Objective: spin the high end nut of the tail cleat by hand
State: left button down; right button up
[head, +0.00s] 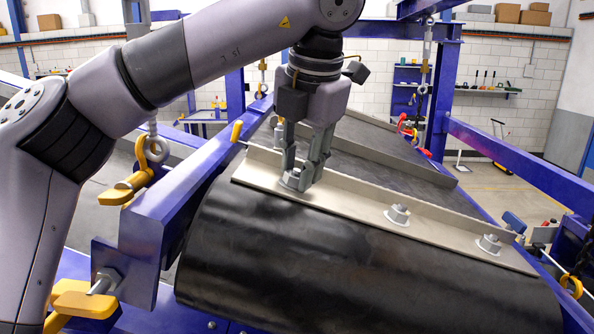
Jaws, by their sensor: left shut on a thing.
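The tail cleat (345,205) is a long pale metal angle bar lying across the black belt (330,265) near its rounded end. It carries three nuts on washers in a row. My left gripper (303,180) points down at the cleat's upper left end, with its fingers shut on the high end nut (290,181), which is partly hidden by the fingers. The middle nut (397,214) and the low end nut (489,243) are uncovered farther right along the cleat. My right gripper is not in view.
Blue frame beams (190,190) run along the belt's left side, and another blue beam (520,165) runs on the right. A yellow hook (155,150) hangs at the left. A second cleat (385,135) crosses the belt farther back.

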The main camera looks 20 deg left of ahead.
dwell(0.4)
pick_arm(q)
jog(key=shift+r+m+p, duration=0.1)
jog(key=shift+m+p, duration=0.3)
jog(key=shift+p, duration=0.1)
jog(key=m+h+p, duration=0.1)
jog(key=m+p, duration=0.1)
jog(key=shift+m+g, duration=0.3)
jog(key=shift+g, duration=0.1)
jog(key=shift+m, duration=0.4)
jog(key=shift+m+h, duration=0.3)
jog(key=shift+m, duration=0.6)
jog(key=m+g, duration=0.1)
jog(key=m, duration=0.2)
jog(key=shift+h, duration=0.4)
